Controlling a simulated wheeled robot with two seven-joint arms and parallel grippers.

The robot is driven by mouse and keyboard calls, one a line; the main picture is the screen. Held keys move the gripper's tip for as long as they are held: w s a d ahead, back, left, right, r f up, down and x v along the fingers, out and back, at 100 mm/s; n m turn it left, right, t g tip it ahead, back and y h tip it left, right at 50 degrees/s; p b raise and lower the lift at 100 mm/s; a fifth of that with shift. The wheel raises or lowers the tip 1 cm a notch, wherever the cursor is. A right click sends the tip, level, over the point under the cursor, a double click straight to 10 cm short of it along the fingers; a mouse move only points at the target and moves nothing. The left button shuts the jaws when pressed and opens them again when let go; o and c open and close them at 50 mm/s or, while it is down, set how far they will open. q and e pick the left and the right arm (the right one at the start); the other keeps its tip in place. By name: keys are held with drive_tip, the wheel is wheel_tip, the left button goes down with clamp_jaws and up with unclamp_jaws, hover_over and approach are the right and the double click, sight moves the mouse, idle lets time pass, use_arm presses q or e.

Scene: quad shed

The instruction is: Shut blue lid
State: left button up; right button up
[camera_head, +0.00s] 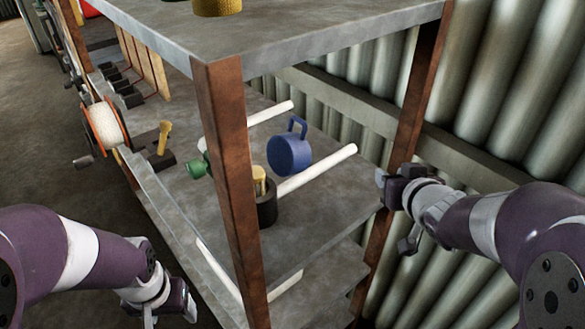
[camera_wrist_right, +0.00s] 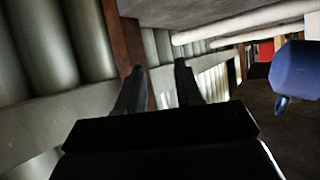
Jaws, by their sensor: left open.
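The blue lid (camera_head: 289,155) is a round blue piece with a loop handle on top. It shows above the middle shelf, between two white tubes, and looks tilted; I cannot tell what it is attached to or whether it is open. It also shows at the right edge of the right wrist view (camera_wrist_right: 296,70), partly cut off. My right gripper (camera_head: 396,212) is beside the rear right post, to the right of the lid and apart from it. In the right wrist view its fingers (camera_wrist_right: 160,68) are spread and empty. My left gripper (camera_head: 170,309) is open and empty, low at the front left, far from the lid.
A rusty front post (camera_head: 229,185) stands between my left gripper and the lid. The upper shelf (camera_head: 280,35) overhangs. A dark cup with a yellow piece (camera_head: 266,205), a green knob (camera_head: 198,169) and white tubes (camera_head: 318,170) are near the lid. A corrugated wall (camera_head: 520,80) stands behind.

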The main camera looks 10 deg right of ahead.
drive_tip(key=w+a+r+n+t+y, duration=0.1)
drive_tip(key=a+r+t+y, duration=0.1)
drive_tip(key=a+r+y, duration=0.15)
drive_tip(key=y, duration=0.7)
approach(302, 122)
use_arm(q)
wheel_tip(302, 122, down, 4)
drive_tip(key=shift+r+b, duration=0.15)
drive_tip(key=shift+b, duration=0.7)
use_arm(e)
drive_tip(key=shift+n+h, duration=0.25)
drive_tip(key=shift+n, duration=0.05)
drive_tip(key=x, duration=1.3)
drive_tip(key=shift+f, duration=0.1)
drive_tip(key=shift+d, duration=0.1)
clamp_jaws()
